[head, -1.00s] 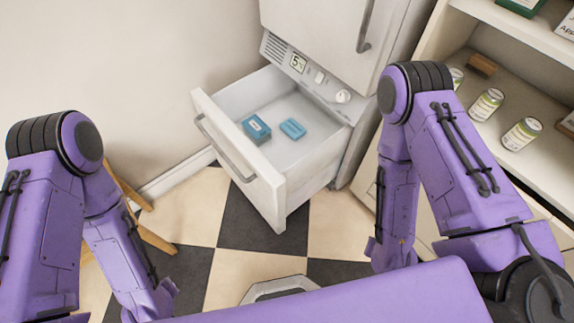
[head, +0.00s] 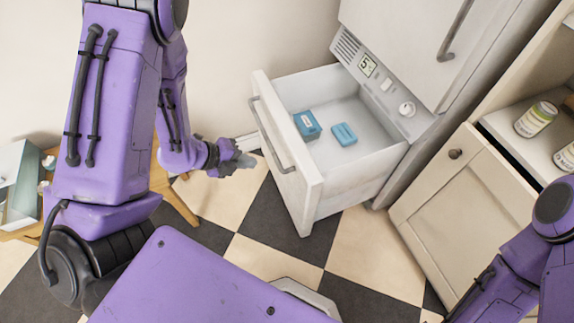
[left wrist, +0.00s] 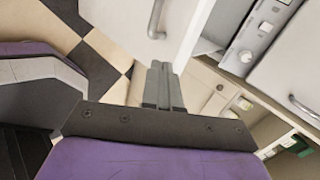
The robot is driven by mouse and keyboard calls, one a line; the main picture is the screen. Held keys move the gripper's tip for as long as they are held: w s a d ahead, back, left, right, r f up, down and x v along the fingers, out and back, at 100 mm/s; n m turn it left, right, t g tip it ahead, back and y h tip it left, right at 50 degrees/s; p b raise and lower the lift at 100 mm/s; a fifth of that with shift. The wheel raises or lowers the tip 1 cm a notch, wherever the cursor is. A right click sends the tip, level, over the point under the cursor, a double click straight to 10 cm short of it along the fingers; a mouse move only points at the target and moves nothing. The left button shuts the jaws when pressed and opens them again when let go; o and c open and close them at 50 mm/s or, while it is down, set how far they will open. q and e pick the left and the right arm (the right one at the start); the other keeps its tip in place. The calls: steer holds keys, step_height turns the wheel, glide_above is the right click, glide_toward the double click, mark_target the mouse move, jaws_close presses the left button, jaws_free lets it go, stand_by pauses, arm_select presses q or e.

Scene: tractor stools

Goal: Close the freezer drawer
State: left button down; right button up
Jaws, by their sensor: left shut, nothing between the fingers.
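The white freezer drawer (head: 312,193) is pulled open at the bottom of the fridge (head: 420,45) in the head view. It has a grey bar handle (head: 270,137) on its front. Two blue boxes lie inside, one (head: 307,124) at the left and one (head: 343,134) nearer the middle. My left gripper (head: 245,162) is shut and empty, just left of the drawer front. The left wrist view shows its closed fingers (left wrist: 160,85) pointing toward the drawer front (left wrist: 140,35); I cannot tell whether they touch it. My right gripper is out of view.
A cream cabinet (head: 455,195) with open shelves and cans (head: 535,119) stands right of the fridge. A wooden stool or table (head: 175,195) stands at the left behind my left arm. The checkered floor before the drawer is partly clear.

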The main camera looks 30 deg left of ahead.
arm_select(q)
steer(key=m, duration=0.1)
glide_toward(295, 163)
steer(key=shift+m, duration=0.3)
steer(key=x, duration=0.5)
steer(key=shift+s+a+f, duration=0.2)
steer(key=shift+a+f, duration=0.1)
steer(key=shift+w+d, duration=0.45)
steer(key=shift+w, duration=0.1)
